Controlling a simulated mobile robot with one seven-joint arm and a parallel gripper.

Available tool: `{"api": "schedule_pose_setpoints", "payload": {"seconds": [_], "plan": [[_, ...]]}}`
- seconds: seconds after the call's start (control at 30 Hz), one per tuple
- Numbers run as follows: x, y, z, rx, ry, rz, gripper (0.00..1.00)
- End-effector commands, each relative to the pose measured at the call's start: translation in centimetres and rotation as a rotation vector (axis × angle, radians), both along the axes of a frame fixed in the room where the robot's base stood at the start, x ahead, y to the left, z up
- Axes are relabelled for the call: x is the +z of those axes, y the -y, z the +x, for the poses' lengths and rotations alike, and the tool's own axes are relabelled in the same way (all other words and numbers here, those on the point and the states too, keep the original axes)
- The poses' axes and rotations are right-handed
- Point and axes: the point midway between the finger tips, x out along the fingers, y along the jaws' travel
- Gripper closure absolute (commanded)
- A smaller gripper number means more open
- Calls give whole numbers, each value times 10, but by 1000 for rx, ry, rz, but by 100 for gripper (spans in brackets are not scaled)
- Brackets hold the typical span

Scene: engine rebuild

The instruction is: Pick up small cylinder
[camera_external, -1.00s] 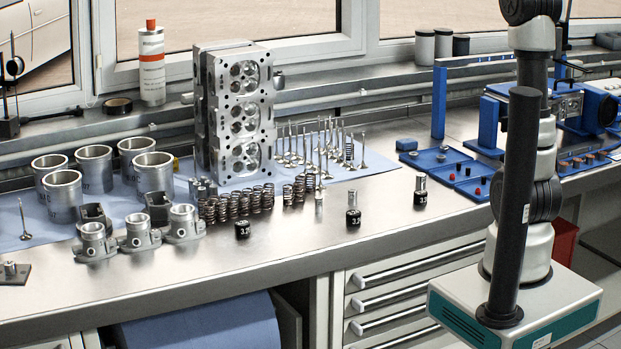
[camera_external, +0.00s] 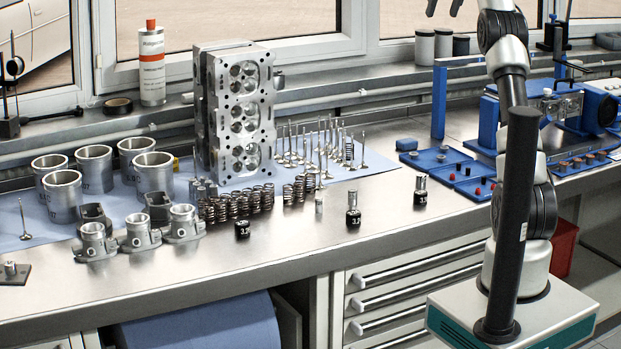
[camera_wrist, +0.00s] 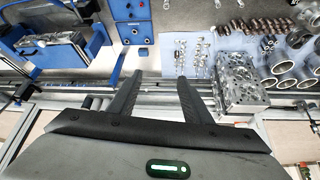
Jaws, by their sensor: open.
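Several small cylinders stand upright along the bench's front. A short black one marked with white figures (camera_external: 242,229) is furthest left, and a small bare silver one (camera_external: 319,205) stands right of the springs. Two black ones with silver tops, a middle one (camera_external: 353,217) and a right one (camera_external: 420,192), stand further right. I cannot tell which one the task means. My gripper (camera_external: 445,6) is high at the top edge of the external view, far above and apart from them. In the wrist view my gripper (camera_wrist: 159,78) is open, with nothing between its fingers.
The tall cylinder head (camera_external: 238,115), valve springs (camera_external: 235,203) and metal liners (camera_external: 60,197) crowd the left. Blue trays (camera_external: 475,188) and a blue machine (camera_external: 575,105) are at the right. Bare bench top (camera_external: 390,225) surrounds the front cylinders.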

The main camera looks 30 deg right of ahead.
Motion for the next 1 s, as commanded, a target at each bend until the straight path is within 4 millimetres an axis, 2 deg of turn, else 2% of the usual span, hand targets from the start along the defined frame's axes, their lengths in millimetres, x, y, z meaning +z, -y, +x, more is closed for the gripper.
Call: {"api": "schedule_pose_setpoints", "payload": {"seconds": [0.3,0.47,0.57,0.67,0.8,0.9,1.0], "plan": [[-21,-1,-3,-1,-2,1,55],[-53,-2,-3,0,-5,1,55],[-90,-2,-4,-1,-7,3,55],[-149,-2,-5,-1,-11,4,55],[-251,-2,-5,-2,-15,8,55],[-307,-2,-4,-1,-11,5,55],[-335,-1,-2,-1,-6,3,55]]}}
